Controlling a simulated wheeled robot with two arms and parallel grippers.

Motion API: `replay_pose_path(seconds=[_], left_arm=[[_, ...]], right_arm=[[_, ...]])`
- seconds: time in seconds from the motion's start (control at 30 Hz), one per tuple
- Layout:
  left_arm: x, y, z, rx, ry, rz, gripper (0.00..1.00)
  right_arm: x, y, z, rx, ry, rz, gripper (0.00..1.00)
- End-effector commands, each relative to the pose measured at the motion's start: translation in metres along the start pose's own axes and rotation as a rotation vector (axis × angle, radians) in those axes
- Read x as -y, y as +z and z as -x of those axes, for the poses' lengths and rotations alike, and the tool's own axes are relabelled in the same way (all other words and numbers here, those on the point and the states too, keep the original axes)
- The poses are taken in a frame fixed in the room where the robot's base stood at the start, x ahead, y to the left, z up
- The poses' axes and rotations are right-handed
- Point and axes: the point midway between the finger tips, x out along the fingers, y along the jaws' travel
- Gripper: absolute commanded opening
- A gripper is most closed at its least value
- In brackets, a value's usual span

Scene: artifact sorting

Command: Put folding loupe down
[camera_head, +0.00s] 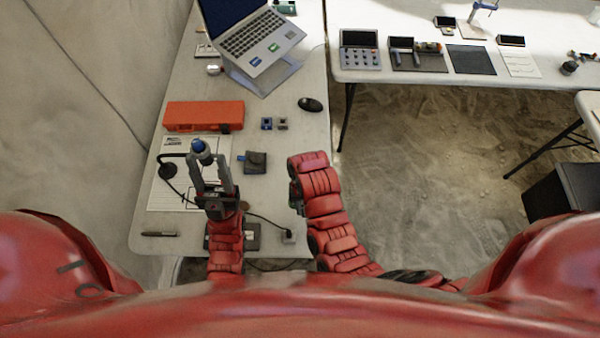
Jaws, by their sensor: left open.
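My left gripper (213,172) is open over the printed sheet at the left of the near table, its two grey fingers pointing away from me. A small item with a blue round top (198,146) shows at the fingertips. I cannot tell whether it touches them. A dark, squarish item with a small blue part (256,162) lies flat on the table just right of the gripper. Either could be the folding loupe; the view is too small to tell. My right gripper (296,198) is mostly hidden by its red arm over the table's right edge, and its jaws cannot be made out.
An orange case (204,116), a laptop on a stand (252,40), a mouse (310,104) and two small blue-and-grey blocks (273,124) are farther back. A black cable loops by the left gripper. A pen (159,234) lies front left. Bare tabletop shows around (285,165).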

Motion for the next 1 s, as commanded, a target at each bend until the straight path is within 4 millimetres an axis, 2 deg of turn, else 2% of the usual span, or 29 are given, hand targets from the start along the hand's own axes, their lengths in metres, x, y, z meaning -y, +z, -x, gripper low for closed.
replay_pose_path(seconds=[0.03, 0.1, 0.47, 0.53, 0.6, 0.9, 1.0], left_arm=[[-0.001, 0.002, 0.011, 0.000, 0.000, 0.000, 0.50], [-0.001, 0.004, 0.022, 0.000, 0.000, 0.000, 0.50], [-0.004, 0.015, 0.086, 0.000, 0.000, 0.000, 0.50], [-0.004, 0.013, 0.078, 0.001, 0.000, 0.000, 0.50], [-0.004, 0.013, 0.075, -0.001, 0.000, 0.000, 0.50], [-0.004, 0.013, 0.074, 0.000, 0.000, 0.000, 0.50], [-0.003, 0.011, 0.066, 0.000, 0.000, 0.000, 0.50]], right_arm=[[0.001, -0.015, -0.003, -0.004, 0.000, -0.002, 0.00], [0.003, -0.034, -0.004, -0.006, -0.001, -0.001, 0.00], [0.011, -0.116, -0.001, -0.006, 0.000, -0.002, 0.00], [0.012, -0.122, 0.009, -0.001, 0.000, -0.001, 0.00], [0.013, -0.128, 0.011, 0.000, 0.001, -0.001, 0.00], [0.014, -0.140, 0.010, 0.000, -0.001, -0.002, 0.00], [0.014, -0.141, 0.005, 0.003, 0.000, -0.001, 0.00]])
